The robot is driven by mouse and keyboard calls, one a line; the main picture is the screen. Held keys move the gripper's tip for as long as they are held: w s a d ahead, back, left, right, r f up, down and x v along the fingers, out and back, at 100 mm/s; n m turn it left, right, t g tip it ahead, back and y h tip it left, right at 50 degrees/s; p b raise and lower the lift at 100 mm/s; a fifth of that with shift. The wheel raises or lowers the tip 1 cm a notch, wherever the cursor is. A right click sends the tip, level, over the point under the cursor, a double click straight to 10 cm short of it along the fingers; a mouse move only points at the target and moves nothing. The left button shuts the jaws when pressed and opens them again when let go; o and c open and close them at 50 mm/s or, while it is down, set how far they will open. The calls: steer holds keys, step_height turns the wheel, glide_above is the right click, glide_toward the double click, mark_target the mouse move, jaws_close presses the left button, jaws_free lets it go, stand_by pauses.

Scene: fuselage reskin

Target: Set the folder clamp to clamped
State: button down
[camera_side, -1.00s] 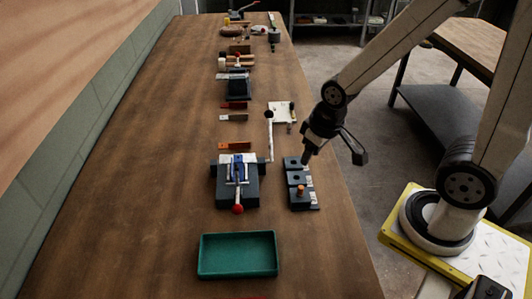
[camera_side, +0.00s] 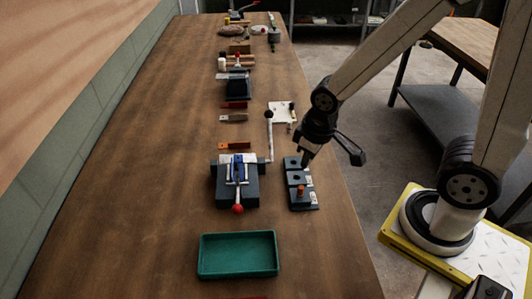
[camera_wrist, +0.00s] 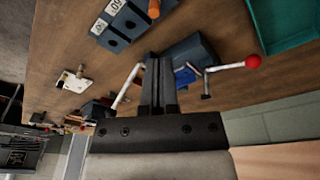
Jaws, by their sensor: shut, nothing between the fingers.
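The folder (camera_side: 237,193) is a dark blue-grey block on the bench, with a white plate and a blue toggle clamp (camera_side: 237,172) on top. The clamp's handle ends in a red knob (camera_side: 237,209), pointing toward the green tray. In the wrist view the handle's red knob (camera_wrist: 253,61) is right of the fingers, and the folder body (camera_wrist: 196,50) is partly hidden behind them. A white crank arm (camera_side: 270,140) with a black knob rises at the folder's right. My gripper (camera_side: 304,163) is shut and empty, right of the folder, above the die block. The fingers (camera_wrist: 158,84) show together in the wrist view.
A dark die block (camera_side: 297,178) with holes and an orange pin stands right of the folder. A green tray (camera_side: 203,268) is in front. Bench left of the folder is clear.

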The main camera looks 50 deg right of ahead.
steer(key=a+f+n+t+h, duration=0.2)
steer(key=a+n+t+h, duration=0.3)
steer(key=a+n, duration=1.6)
steer(key=shift+s+a+f+t, duration=0.35)
steer(key=shift+a+t, duration=0.15)
steer(key=shift+a, duration=0.2)
steer(key=shift+w+f, duration=0.1)
steer(key=shift+w, duration=0.05)
steer(key=shift+x, duration=4.95)
